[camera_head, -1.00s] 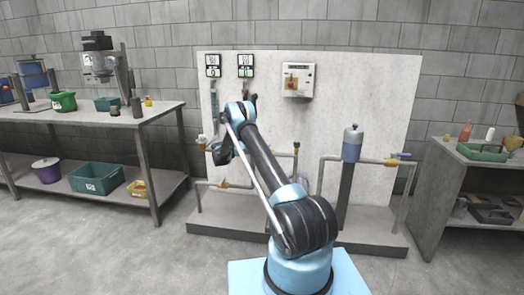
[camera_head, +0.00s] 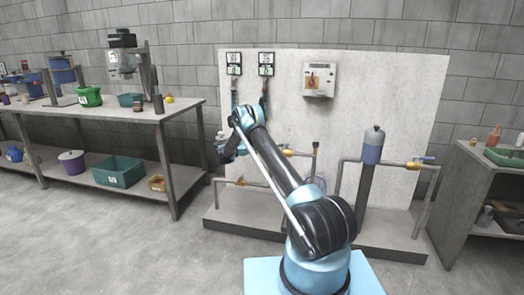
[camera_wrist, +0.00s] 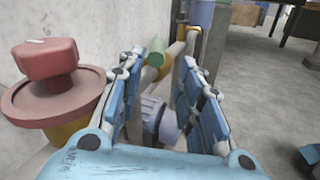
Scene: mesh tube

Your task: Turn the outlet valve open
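The pipe rig stands before a pale panel (camera_head: 385,90). At its right end a yellow valve body (camera_head: 411,165) carries a blue lever (camera_head: 425,158). Other yellow fittings sit at the middle (camera_head: 287,152) and lower left (camera_head: 240,181); I cannot tell which is the outlet valve. My gripper (camera_wrist: 170,58) is open, its blue-padded fingers apart. Between and beyond them show a pale ribbed fitting (camera_wrist: 150,112), a green cone-shaped part (camera_wrist: 155,53) and pipework. No hold on any of these shows. In the head view my arm mostly hides my gripper, left of the rig's middle.
A red knob (camera_wrist: 45,60) on a pinkish disc stands close left of my gripper in the wrist view. A grey pedestal holds a blue bottle-shaped vessel (camera_head: 373,148). A workbench (camera_head: 180,115) stands left, another bench (camera_head: 475,165) right. Floor between is clear.

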